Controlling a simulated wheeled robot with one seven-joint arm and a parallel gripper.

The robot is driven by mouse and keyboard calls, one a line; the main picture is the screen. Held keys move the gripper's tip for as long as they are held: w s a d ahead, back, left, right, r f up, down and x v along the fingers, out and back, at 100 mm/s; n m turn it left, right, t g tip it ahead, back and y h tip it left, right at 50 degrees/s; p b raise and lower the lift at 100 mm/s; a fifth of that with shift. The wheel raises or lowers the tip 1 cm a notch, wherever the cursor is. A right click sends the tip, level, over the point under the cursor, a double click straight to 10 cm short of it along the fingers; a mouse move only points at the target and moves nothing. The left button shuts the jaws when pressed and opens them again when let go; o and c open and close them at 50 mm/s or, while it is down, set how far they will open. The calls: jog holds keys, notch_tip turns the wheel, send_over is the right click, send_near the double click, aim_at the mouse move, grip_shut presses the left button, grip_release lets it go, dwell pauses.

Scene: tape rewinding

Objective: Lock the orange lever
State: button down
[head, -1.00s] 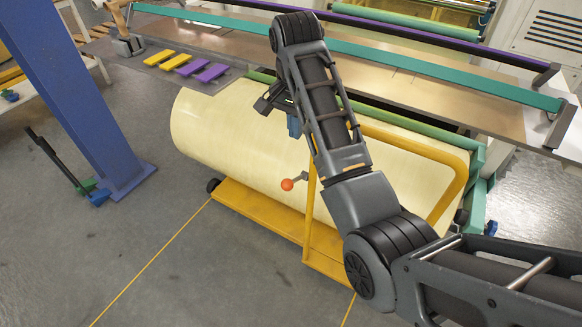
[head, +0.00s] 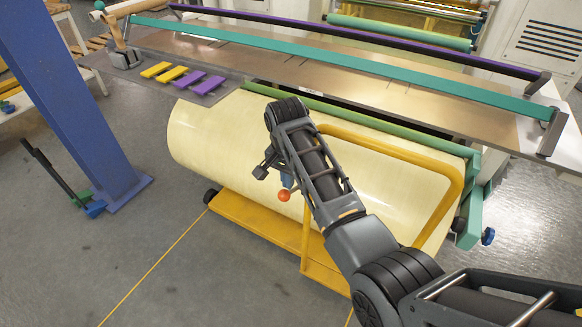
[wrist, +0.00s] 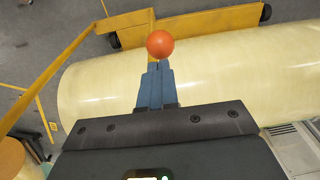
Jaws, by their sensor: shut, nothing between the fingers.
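The orange lever knob (head: 284,196) is a small ball in front of the large cream roll (head: 215,140), above the yellow cart base (head: 250,222). In the wrist view the knob (wrist: 160,43) appears just beyond my fingertips. My gripper (head: 288,184) points down, close behind the knob in the head view. In the wrist view its blue fingers (wrist: 155,80) are together with nothing between them. I cannot tell whether the fingertips touch the knob. The lever's rod is hidden behind the gripper.
A yellow cart frame (head: 455,190) rises beside the roll on the right. A long bench (head: 300,72) with yellow and purple pieces (head: 190,78) stands behind. A blue column (head: 75,110) stands at the left. The floor (head: 120,240) in front is mostly clear.

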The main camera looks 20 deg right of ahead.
jog(key=shift+s+a+f, duration=0.1)
jog(key=shift+a+f, duration=0.1)
jog(key=shift+f, duration=0.05)
dwell(0.3)
jog(key=shift+s+a+f+h, duration=0.15)
jog(key=shift+a+f+h, duration=0.05)
jog(key=shift+h, duration=0.1)
jog(key=shift+s+a+f+t+h, duration=0.3)
jog(key=shift+a+f+t+h, duration=0.1)
jog(key=shift+f+t, duration=0.1)
notch_tip(320, 180, down, 12)
jog(key=s+a+t+h+b, duration=0.2)
jog(key=t+h+b, duration=0.3)
jog(key=b, duration=1.1)
jog(key=shift+a+h, duration=0.45)
jog(key=shift+h, duration=0.75)
jog(key=shift+f, duration=0.1)
